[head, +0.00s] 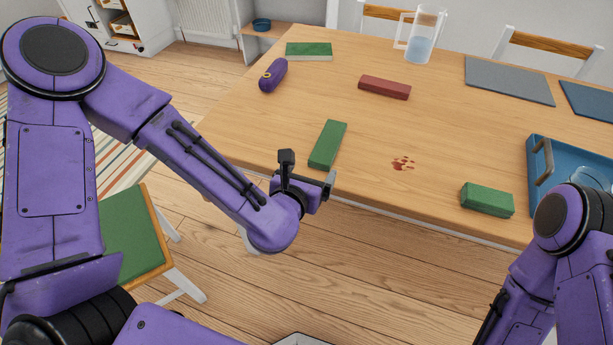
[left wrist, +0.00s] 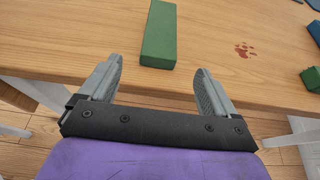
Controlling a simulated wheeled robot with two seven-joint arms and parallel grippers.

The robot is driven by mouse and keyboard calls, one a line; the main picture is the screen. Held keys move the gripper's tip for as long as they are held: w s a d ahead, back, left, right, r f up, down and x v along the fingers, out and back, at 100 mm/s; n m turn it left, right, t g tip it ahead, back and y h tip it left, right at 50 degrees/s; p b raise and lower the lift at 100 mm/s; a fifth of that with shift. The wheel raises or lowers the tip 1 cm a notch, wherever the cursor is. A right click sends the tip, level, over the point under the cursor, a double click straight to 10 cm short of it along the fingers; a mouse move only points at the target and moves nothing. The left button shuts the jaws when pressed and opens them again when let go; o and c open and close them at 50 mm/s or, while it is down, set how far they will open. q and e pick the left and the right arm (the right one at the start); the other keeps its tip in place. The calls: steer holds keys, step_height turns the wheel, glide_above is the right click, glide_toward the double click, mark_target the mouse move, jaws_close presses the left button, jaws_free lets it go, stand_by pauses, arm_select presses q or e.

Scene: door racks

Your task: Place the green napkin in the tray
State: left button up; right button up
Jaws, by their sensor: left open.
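Several green items lie on the table, and I cannot tell surely which is the napkin. A long flat green block (head: 328,145) lies near the front edge; it also shows in the left wrist view (left wrist: 159,36). A shorter, thicker green block (head: 487,199) lies at the front right. A green item with a pale side (head: 309,51) lies at the back left. The blue tray (head: 540,152) is at the right edge, partly hidden by my right arm. My left gripper (head: 312,181) is open and empty, just short of the long green block. My right gripper is out of view.
A dark red block (head: 384,87), a purple case (head: 273,75), a jug (head: 424,35) and grey mat (head: 508,80) are on the table. A red-brown stain (head: 402,163) marks the wood. A green-seated chair (head: 132,232) stands left. The table's middle is clear.

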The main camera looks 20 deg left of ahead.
arm_select(q)
steer(key=p+v, duration=0.3)
steer(key=p, duration=0.1)
steer(key=shift+p, duration=0.3)
